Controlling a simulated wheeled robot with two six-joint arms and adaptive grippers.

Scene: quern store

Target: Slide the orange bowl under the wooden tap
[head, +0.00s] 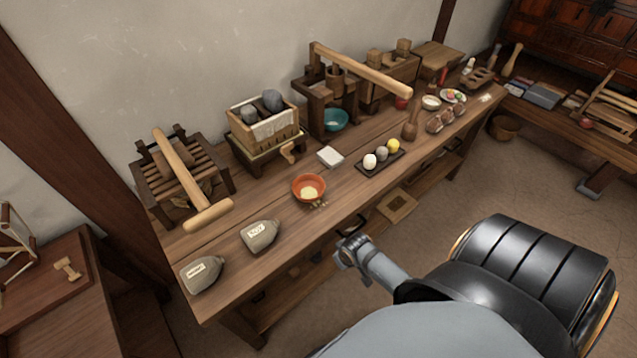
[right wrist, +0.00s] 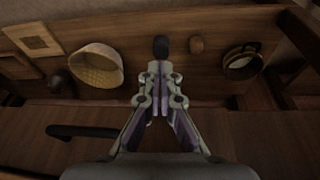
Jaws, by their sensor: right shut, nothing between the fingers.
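The orange bowl (head: 309,188) stands upright on the workbench near its front edge, with something pale yellow in it. The wooden tap (head: 289,152) sticks out low from the front of a wooden box (head: 262,128) on a stand behind it. The bowl is in front of the tap and apart from it, not below it. My right gripper (head: 352,248) is shut and empty, off the bench's front edge, to the right of and nearer than the bowl. Its closed fingers (right wrist: 160,92) show in the right wrist view. My left gripper is in neither view.
A white cloth (head: 330,157) lies right of the tap, and a dark tray (head: 381,163) of balls farther right. Two labelled sacks (head: 260,235) lie at left. In the wrist view, a basket (right wrist: 97,68) stands on the lower shelf.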

